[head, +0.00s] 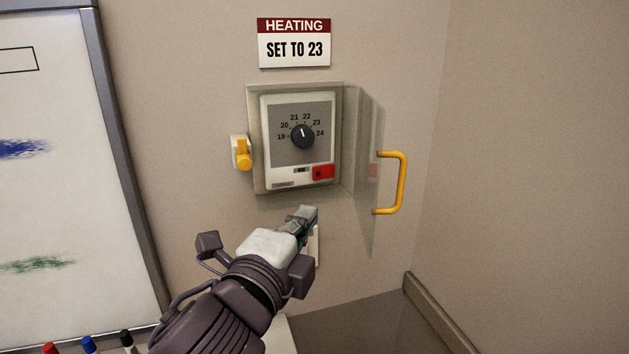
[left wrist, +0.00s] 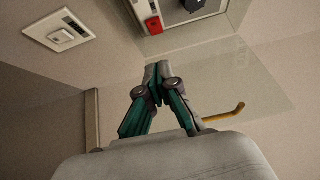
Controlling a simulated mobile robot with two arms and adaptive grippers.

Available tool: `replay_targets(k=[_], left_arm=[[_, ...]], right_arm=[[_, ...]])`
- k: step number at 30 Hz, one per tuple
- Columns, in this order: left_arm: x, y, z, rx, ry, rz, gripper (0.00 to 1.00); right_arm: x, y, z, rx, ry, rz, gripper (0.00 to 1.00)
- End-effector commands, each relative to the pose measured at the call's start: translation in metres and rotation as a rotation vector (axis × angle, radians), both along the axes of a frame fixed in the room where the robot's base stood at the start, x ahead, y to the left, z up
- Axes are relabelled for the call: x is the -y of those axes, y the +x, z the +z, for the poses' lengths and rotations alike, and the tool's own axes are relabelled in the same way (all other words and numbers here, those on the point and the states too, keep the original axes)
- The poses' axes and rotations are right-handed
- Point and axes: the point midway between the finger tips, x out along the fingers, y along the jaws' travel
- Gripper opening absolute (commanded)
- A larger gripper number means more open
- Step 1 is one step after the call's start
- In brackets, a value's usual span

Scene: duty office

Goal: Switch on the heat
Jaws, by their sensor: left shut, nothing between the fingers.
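The heating control (head: 269,160) is on the wall in the head view, inside a clear box whose cover (head: 366,190) stands open to the right. Its black dial (head: 302,137) has a white mark pointing near the top, about between 21 and 22. A red switch (head: 323,172) is at its lower right; it also shows in the left wrist view (left wrist: 154,25). Whether it is on or off cannot be told. The sign (head: 294,48) above reads "HEATING, SET TO 23". My left gripper (head: 307,212) is shut and empty, just below the box, apart from the switch; its fingertips meet in the wrist view (left wrist: 157,73).
The cover has a yellow handle (head: 402,183) sticking out at the right. A yellow latch (head: 243,153) is left of the box. A white wall plate (left wrist: 58,32) is partly behind my gripper in the head view. A whiteboard (head: 60,200) and markers (head: 89,345) are at left.

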Motion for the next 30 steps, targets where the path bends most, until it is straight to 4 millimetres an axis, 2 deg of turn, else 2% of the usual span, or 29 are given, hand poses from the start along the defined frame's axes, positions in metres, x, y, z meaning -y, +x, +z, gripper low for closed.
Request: replay_targets(k=[14, 18, 24, 30], left_arm=[[0.032, 0.089, 0.003, -0.003, 0.000, 0.001, 0.00], [0.021, 0.108, 0.002, -0.002, 0.001, 0.004, 0.00], [0.015, 0.122, 0.000, -0.002, 0.000, 0.002, 0.00], [0.014, 0.123, -0.001, -0.002, -0.002, 0.000, 0.00]], right_arm=[[0.003, 0.000, 0.028, 0.000, -0.003, 0.000, 0.33], [0.004, 0.000, 0.037, 0.000, -0.004, 0.001, 0.33], [0.005, 0.000, 0.041, 0.000, -0.006, 0.001, 0.33], [0.004, 0.000, 0.041, 0.000, -0.005, 0.002, 0.33]])
